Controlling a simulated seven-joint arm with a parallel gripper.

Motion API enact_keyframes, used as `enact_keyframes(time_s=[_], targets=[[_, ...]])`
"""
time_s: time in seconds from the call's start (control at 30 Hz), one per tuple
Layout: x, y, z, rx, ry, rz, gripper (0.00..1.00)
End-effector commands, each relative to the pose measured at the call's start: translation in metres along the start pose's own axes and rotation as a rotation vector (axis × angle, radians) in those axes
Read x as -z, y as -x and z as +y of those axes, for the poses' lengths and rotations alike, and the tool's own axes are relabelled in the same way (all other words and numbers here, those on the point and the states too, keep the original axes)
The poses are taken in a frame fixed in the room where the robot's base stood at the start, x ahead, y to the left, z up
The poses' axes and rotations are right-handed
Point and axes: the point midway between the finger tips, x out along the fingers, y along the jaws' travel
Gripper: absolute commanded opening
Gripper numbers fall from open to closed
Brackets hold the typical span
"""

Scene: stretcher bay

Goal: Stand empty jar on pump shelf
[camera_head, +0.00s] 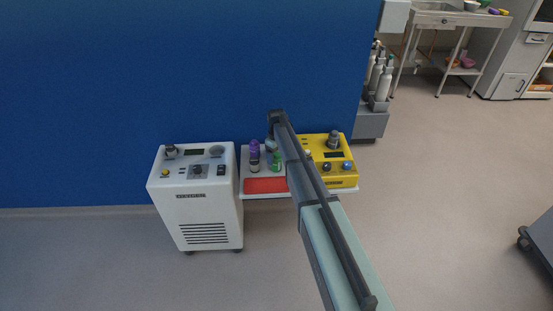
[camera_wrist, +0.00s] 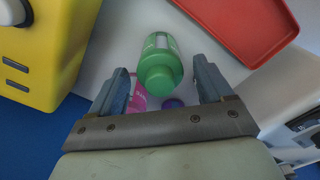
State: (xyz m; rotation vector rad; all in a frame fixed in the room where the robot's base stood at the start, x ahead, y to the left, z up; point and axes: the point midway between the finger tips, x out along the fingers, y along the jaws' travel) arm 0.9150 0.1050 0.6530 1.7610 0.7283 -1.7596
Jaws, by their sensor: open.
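My gripper (camera_wrist: 160,70) is open, with a finger on each side of a green bottle (camera_wrist: 160,62) in the wrist view; I cannot tell whether either finger touches it. The green bottle (camera_head: 276,158) also shows in the head view, on a white shelf (camera_head: 262,196), beside my arm. My arm hides my gripper there. A pink bottle (camera_wrist: 140,98) and a purple cap (camera_wrist: 172,103) lie just beyond the green bottle in the wrist view. I cannot pick out a jar that is clearly empty.
A red tray (camera_wrist: 240,25) lies on the shelf near the green bottle. A purple-topped bottle (camera_head: 255,148) stands left of the green one. A blue wall (camera_head: 180,70) rises behind.

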Motion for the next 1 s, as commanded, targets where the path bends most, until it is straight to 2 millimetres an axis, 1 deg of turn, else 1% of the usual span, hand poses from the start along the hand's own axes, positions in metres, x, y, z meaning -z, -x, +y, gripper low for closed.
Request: enact_keyframes(time_s=[0.03, 0.2, 0.4, 0.5, 0.6, 0.7, 1.0], targets=[[0.000, 0.011, 0.000, -0.002, 0.000, 0.002, 0.80], [0.000, 0.044, 0.000, -0.001, 0.000, 0.002, 0.80], [0.000, 0.076, 0.000, -0.001, 0.000, 0.001, 0.80], [0.000, 0.087, 0.000, -0.001, 0.000, 0.001, 0.80], [0.000, 0.094, 0.000, 0.000, 0.000, 0.000, 0.80], [0.000, 0.098, 0.000, 0.000, 0.000, 0.000, 0.80], [0.000, 0.099, 0.000, 0.000, 0.000, 0.000, 0.80]])
